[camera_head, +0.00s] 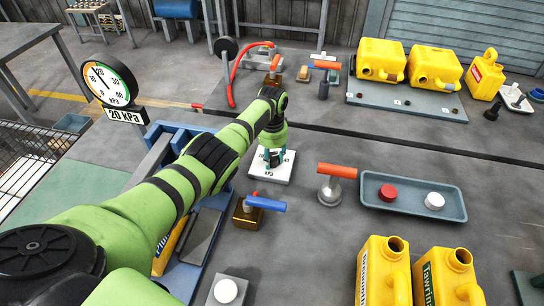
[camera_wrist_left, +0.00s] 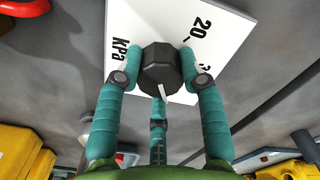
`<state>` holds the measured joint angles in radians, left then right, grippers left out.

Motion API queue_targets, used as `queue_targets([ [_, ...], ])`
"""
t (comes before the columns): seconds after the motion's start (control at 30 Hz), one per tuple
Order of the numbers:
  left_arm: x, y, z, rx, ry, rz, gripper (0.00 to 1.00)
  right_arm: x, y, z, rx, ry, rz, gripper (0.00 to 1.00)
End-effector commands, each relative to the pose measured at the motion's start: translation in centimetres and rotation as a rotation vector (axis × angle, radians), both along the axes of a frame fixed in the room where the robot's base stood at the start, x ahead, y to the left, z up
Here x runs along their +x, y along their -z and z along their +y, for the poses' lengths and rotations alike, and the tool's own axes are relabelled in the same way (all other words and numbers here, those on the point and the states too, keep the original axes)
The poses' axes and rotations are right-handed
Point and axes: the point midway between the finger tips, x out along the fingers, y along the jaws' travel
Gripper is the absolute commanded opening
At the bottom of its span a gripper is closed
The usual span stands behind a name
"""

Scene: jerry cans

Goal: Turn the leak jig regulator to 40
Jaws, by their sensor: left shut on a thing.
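The leak jig regulator is a black faceted knob (camera_wrist_left: 160,66) with a white pointer line, on a white dial plate (camera_head: 258,171). The wrist view shows the plate (camera_wrist_left: 150,20) with "kPa" and "20" printed on it; other marks are cut off or hidden. The pointer line points toward the palm side of my gripper. My left gripper (camera_head: 273,158) reaches down over the plate, its teal fingers closed around the knob. In the head view the fingers mostly hide the knob. A round gauge (camera_head: 110,82) at the left carries a "20 kPa" label (camera_head: 126,115). My right gripper is not in view.
A red-handled valve (camera_head: 336,170) and a blue-handled valve (camera_head: 265,203) stand near the plate. A grey tray (camera_head: 450,207) holds a red and a white cap. Yellow jerry cans (camera_head: 382,272) stand front right, others at the back. A red hose (camera_head: 232,88) curves behind.

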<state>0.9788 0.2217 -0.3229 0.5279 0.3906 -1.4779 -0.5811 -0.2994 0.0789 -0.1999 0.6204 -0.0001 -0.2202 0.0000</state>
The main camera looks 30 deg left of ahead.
Motion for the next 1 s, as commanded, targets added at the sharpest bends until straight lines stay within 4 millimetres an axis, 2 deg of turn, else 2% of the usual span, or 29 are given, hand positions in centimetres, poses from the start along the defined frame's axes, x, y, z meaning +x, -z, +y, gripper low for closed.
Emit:
queue_targets([
  [0.03, 0.1, -0.1, -0.1, -0.002, 0.003, -0.005, 0.07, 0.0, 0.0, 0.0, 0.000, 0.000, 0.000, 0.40],
  [0.07, 0.1, 0.0, -0.1, -0.002, 0.003, -0.005, 0.43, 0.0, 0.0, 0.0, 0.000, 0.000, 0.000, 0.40],
  [0.1, 0.1, -0.1, -0.1, -0.002, 0.003, -0.005, 0.59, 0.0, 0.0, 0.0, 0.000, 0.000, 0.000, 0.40],
  [0.13, 0.1, 0.0, -0.1, -0.002, 0.003, -0.005, 0.63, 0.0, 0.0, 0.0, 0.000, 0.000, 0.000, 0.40],
  [0.47, 0.1, -0.1, -0.1, -0.001, 0.001, -0.002, 0.63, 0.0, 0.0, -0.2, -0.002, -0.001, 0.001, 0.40],
  [0.63, 0.1, -1.1, -0.1, -0.001, 0.001, -0.004, 0.63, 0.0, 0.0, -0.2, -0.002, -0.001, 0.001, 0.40],
  [0.73, 0.1, -2.5, -0.1, -0.001, 0.001, -0.005, 0.63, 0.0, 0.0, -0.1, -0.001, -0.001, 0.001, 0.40],
  [1.0, 0.2, -8.6, -0.1, -0.001, 0.002, -0.007, 0.63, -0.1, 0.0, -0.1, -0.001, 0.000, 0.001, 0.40],
])
